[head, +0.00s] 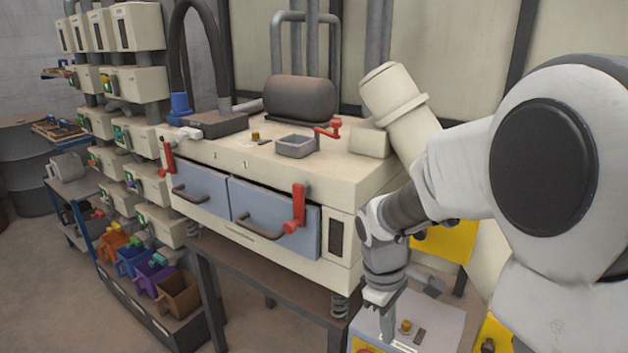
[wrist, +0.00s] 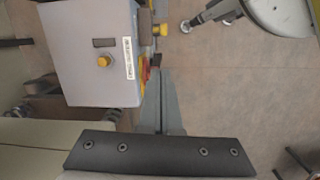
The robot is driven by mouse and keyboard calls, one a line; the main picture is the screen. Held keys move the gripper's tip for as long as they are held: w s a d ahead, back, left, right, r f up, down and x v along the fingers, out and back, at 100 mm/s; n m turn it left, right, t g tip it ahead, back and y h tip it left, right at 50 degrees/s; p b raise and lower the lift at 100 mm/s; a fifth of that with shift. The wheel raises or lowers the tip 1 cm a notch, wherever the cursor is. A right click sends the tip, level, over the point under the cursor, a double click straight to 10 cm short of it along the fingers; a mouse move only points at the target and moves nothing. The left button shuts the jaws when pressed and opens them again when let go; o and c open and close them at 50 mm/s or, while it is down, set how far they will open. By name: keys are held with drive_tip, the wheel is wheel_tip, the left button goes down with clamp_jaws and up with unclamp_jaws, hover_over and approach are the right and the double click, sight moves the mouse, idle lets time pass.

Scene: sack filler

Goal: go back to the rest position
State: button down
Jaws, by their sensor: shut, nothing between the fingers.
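My gripper (head: 388,325) points down at the lower right of the head view, in front of the right end of the cream machine (head: 365,190). Its fingers are together with nothing between them. In the wrist view the gripper (wrist: 160,75) reaches up from the dark palm plate, beside a grey control box (wrist: 100,60). The box carries a yellow button, a label and a red and yellow switch at its edge. I cannot tell whether the fingers touch the box. The same grey box (head: 440,318) shows in the head view behind and below the fingers.
The machine has two blue-grey drawers (head: 200,188) with red levers (head: 299,208). A rack with coloured bins (head: 152,278) stands at the left, and a dark drum (head: 25,165) beyond it. In the wrist view, bare floor (wrist: 240,90) lies right of the fingers.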

drive_tip(key=s+r+m+t+y+p, duration=0.2)
drive_tip(key=s+r+m+t, duration=0.55)
drive_tip(key=s+r, duration=0.75)
drive_tip(key=w+f+n+g+h+p, duration=0.25)
drive_tip(key=w+f+n+g, duration=0.4)
drive_tip(key=w+f, duration=0.6)
drive_tip(key=d+f+n+g, duration=0.1)
drive_tip(key=d+f, duration=0.1)
drive_tip(key=f, duration=0.7)
drive_tip(key=d+f+n, duration=0.1)
drive_tip(key=f, duration=0.7)
drive_tip(key=shift+w+d+f+g, duration=0.35)
drive_tip(key=shift+d+f+g, duration=0.05)
